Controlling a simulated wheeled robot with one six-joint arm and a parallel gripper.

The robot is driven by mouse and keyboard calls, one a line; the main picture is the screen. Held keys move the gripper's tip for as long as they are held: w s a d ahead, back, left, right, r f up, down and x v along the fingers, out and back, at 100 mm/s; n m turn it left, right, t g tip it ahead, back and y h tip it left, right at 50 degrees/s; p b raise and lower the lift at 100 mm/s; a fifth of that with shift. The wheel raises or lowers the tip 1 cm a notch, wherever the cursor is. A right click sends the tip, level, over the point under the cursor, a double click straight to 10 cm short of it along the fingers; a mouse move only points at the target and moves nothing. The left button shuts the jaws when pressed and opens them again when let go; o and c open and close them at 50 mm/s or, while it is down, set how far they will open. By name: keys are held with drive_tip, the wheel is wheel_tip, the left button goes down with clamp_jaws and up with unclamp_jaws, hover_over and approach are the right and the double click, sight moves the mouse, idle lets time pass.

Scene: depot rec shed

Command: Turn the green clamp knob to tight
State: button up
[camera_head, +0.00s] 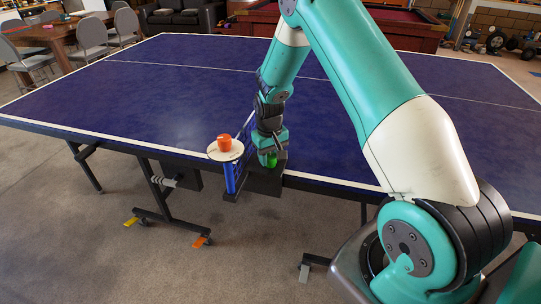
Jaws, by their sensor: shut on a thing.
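The green clamp knob (271,160) sits on top of a dark clamp bracket (263,181) at the near edge of the blue table. Only a small part of the knob shows below my gripper. My gripper (268,153) points down from above and is shut on the knob. Its fingers and wrist hide most of the knob, and any tight or loose marking cannot be made out.
A white disc (213,152) with a red-orange object (224,142) on it stands just left of my gripper, by a blue post (230,178). The blue table (150,100) is otherwise largely bare. Chairs (92,35) stand behind it; open floor lies in front.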

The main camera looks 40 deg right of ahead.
sight(269, 157)
drive_tip(key=shift+m, duration=1.6)
drive_tip(key=o, duration=0.9)
drive_tip(key=shift+o, duration=0.2)
drive_tip(key=shift+r, duration=0.1)
wheel_tip(269, 157, up, 17)
drive_tip(key=shift+a+r, duration=0.15)
drive_tip(key=shift+a, duration=0.1)
